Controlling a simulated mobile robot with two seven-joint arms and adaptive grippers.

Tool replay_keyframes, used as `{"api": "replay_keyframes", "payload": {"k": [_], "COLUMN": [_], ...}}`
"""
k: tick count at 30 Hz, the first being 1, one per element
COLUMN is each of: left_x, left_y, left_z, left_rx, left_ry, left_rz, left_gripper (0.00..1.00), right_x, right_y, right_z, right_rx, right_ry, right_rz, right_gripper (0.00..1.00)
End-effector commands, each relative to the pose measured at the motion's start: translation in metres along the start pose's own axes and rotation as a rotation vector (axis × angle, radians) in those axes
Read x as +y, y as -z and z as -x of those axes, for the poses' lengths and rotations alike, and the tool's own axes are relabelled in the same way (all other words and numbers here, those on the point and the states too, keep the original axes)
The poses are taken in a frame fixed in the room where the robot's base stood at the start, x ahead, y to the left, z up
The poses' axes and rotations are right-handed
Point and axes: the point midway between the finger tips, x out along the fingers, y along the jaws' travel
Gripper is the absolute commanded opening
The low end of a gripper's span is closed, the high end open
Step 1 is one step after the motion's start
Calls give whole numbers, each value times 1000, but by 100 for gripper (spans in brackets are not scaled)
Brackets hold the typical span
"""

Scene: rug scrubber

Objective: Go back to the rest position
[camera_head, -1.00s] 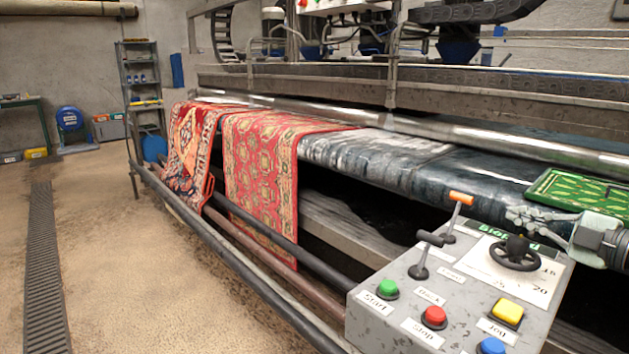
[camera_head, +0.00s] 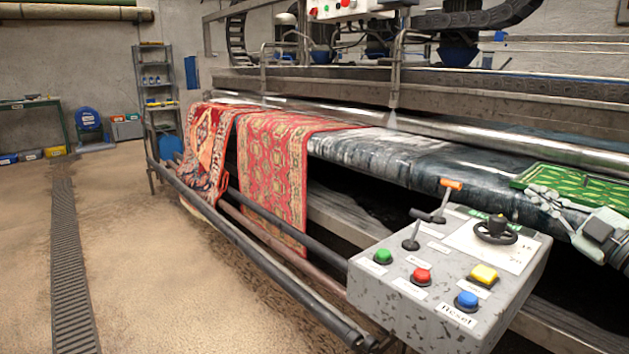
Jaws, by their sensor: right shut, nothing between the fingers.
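My right gripper (camera_head: 543,197) comes in from the right edge. Its fingers are shut and empty, above the machine's dark wet bed and in front of the green patterned rug (camera_head: 565,184). It is apart from the grey control panel (camera_head: 450,290), to the right of the black handwheel (camera_head: 496,232). The panel also carries an orange-tipped lever (camera_head: 451,185), a black lever (camera_head: 411,243) and green, red, yellow and blue buttons. My left gripper is not in view.
Two red patterned rugs (camera_head: 272,165) hang over the front of the rug machine. Long rails (camera_head: 270,285) run along its front. A floor grate (camera_head: 70,260) crosses open floor at left. Shelves (camera_head: 157,95) and a bench stand at the back.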

Motion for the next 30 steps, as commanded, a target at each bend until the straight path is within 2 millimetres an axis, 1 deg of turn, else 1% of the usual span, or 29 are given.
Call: {"api": "replay_keyframes", "payload": {"k": [4,10,11,12,17,18,20,21,23,24,26,27,29,30], "left_x": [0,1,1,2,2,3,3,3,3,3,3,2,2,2], "left_y": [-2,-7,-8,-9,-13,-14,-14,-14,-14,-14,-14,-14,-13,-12], "left_z": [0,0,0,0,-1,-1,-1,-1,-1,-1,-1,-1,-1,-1], "left_rx": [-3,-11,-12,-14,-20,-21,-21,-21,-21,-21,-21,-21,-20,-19], "left_ry": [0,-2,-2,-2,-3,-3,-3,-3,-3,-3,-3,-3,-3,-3], "left_rz": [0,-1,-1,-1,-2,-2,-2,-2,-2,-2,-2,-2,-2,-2], "left_gripper": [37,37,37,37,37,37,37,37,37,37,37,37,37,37], "right_x": [13,24,23,21,11,8,5,2,-1,-3,-6,-8,-10,-11], "right_y": [-10,-27,-34,-46,-95,-108,-126,-139,-157,-170,-187,-197,-212,-220], "right_z": [-5,-8,-8,-7,2,6,14,20,32,41,56,68,86,99], "right_rx": [3,-1,-28,-87,-307,-365,-455,-516,-612,-677,-778,-846,-946,-1013], "right_ry": [-117,-261,-262,-249,-228,-224,-217,-213,-207,-204,-199,-196,-193,-191], "right_rz": [-91,-213,-214,-203,-189,-185,-179,-174,-165,-161,-151,-146,-137,-131], "right_gripper": [0,0,0,0,0,0,0,0,0,0,0,0,0,0]}}
